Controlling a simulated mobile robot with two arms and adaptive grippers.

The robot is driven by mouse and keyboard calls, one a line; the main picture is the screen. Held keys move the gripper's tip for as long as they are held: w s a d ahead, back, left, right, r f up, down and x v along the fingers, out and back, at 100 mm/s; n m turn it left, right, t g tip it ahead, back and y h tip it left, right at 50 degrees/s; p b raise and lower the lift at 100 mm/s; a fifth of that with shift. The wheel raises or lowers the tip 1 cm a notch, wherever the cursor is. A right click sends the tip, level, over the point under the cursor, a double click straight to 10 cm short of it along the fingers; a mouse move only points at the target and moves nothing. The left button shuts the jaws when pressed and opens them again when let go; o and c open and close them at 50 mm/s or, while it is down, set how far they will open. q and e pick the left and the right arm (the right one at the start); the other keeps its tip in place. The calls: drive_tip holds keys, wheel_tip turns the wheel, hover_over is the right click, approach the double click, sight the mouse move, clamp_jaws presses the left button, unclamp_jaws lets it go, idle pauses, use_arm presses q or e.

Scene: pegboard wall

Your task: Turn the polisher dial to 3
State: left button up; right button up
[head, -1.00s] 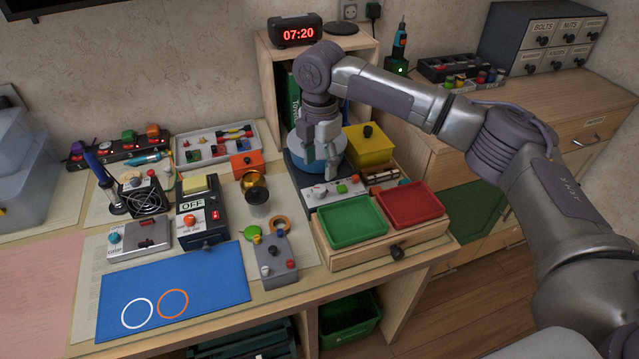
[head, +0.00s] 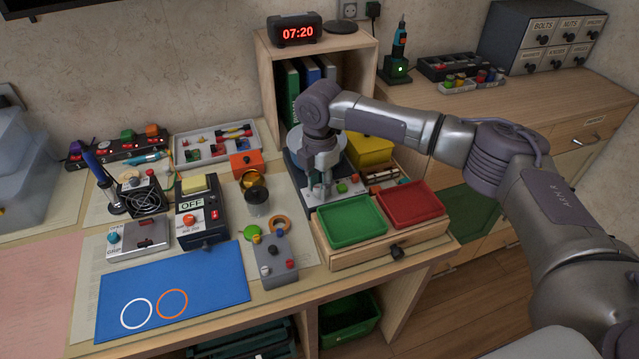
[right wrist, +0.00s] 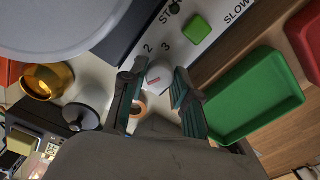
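The polisher (head: 296,168) stands on the bench with a dark base, a round pale wheel and a white front panel. My right gripper (head: 318,194) points down at the left part of this panel and hides the dial in the head view. In the right wrist view the dial (right wrist: 160,76) is a pale round knob with a reddish mark. The numbers 2 and 3 are printed beside it. The right gripper (right wrist: 160,78) is open, its two dark green fingertips on either side of the dial, with small gaps seeming to show. My left gripper is out of view.
A green button (right wrist: 197,29) sits on the panel near the dial. A green tray (head: 352,222) and a red tray (head: 411,203) lie just right and in front. A brass cup (head: 255,185) and a grey control box (head: 276,262) stand to the left. A yellow bin (head: 369,150) is behind.

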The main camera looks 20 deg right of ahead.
clamp_jaws()
drive_tip(key=shift+r+p, duration=0.1)
drive_tip(key=shift+p, duration=0.3)
drive_tip(key=m+p, duration=1)
drive_tip(key=p, duration=0.4)
drive_tip(key=shift+s+r+m, duration=0.1)
drive_tip(key=shift+m, duration=0.3)
drive_tip(key=shift+m+p, duration=0.4)
drive_tip(key=m+p, duration=0.2)
drive_tip(key=m, duration=0.1)
drive_tip(key=shift+m+p, duration=0.3)
drive_tip(key=shift+p, duration=0.1)
drive_tip(key=m+p, duration=0.2)
drive_tip(key=m, duration=0.1)
drive_tip(key=shift+m, duration=0.4)
drive_tip(key=m+p, duration=0.2)
drive_tip(key=m, duration=0.2)
drive_tip(key=shift+f+m+p, duration=0.2)
drive_tip(key=shift+m+p, duration=0.6)
drive_tip(key=shift+m, duration=1.3)
